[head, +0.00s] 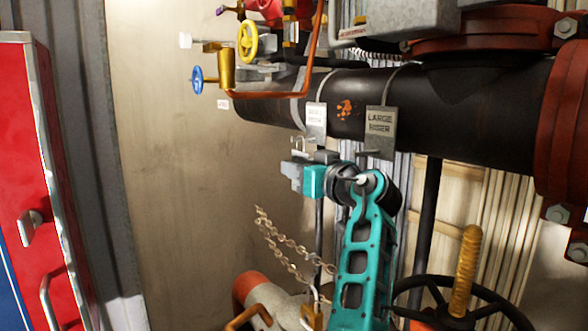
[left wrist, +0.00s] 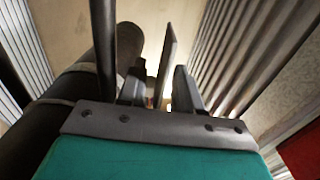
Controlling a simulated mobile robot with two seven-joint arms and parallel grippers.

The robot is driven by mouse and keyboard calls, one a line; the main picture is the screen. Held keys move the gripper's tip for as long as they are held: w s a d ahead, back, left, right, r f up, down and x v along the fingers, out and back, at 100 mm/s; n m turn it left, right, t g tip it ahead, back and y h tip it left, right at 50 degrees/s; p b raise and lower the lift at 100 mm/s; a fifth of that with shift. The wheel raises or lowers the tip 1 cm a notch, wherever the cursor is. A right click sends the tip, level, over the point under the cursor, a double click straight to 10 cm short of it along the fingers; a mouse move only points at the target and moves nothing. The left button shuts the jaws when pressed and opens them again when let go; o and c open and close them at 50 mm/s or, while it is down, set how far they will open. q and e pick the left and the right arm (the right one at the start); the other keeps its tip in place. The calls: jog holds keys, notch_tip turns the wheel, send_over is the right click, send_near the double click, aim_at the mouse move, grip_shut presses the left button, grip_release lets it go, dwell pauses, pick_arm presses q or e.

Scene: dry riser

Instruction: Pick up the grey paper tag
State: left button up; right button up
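A pale grey tag (head: 316,118) with faint reddish lettering hangs on the dark pipe in the head view. A second grey tag (head: 380,122), reading "LARGE RISER", hangs to its right. My left gripper (head: 303,146) is at the lower edge of the pale tag, pointing up towards it. In the left wrist view, a thin grey plate (left wrist: 169,50), probably this tag seen edge-on, stands between the fingers of my left gripper (left wrist: 158,88). The fingers are apart, with gaps showing beside the plate. My right gripper is not in view.
The dark pipe (head: 455,105) runs across behind the tags. Valves with a yellow wheel (head: 248,41) and a blue wheel (head: 197,80) are at upper left. A chain (head: 285,240) hangs below the gripper. A black handwheel (head: 490,300) is at lower right.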

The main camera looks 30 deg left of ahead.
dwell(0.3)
pick_arm(q)
grip_shut()
jog(key=shift+r, duration=0.2)
dwell(0.4)
